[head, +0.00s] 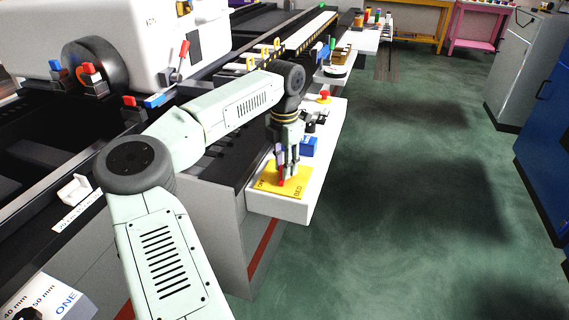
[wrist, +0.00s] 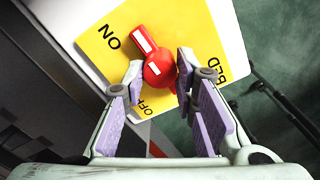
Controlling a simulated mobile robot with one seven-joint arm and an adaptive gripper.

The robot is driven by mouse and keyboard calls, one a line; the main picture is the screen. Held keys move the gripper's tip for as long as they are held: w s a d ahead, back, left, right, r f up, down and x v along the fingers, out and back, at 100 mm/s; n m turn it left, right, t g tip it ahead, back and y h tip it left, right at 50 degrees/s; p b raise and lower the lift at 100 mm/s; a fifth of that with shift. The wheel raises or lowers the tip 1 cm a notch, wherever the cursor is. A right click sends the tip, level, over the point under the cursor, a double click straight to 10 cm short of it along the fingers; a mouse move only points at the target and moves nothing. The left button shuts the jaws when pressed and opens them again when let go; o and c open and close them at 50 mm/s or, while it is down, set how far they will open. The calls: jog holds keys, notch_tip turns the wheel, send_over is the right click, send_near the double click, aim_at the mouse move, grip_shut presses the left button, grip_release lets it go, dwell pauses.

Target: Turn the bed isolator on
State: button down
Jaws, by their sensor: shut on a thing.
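The bed isolator is a red rotary handle (wrist: 146,42) with white marks on a yellow plate (wrist: 95,45). The plate is labelled ON, OFF and BED. In the wrist view the handle's narrow end points up and slightly left, beside the ON label; OFF lies below left of the hub. In the head view the yellow plate (head: 301,177) lies on the near end of a white shelf, with a bit of the red handle (head: 281,180) showing. My gripper (wrist: 158,72) points down at the plate, its fingertips on both sides of the round hub, shut on it. It also shows in the head view (head: 284,172).
A blue block (head: 309,147) and a red button (head: 324,96) sit farther along the white shelf (head: 285,207). A white machine (head: 130,35) with several levers stands at left. Open green floor (head: 400,200) lies right of the shelf. Grey and blue cabinets stand far right.

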jog(key=shift+m, duration=0.4)
jog(key=c, duration=1.3)
grip_release()
notch_tip(320, 180, up, 12)
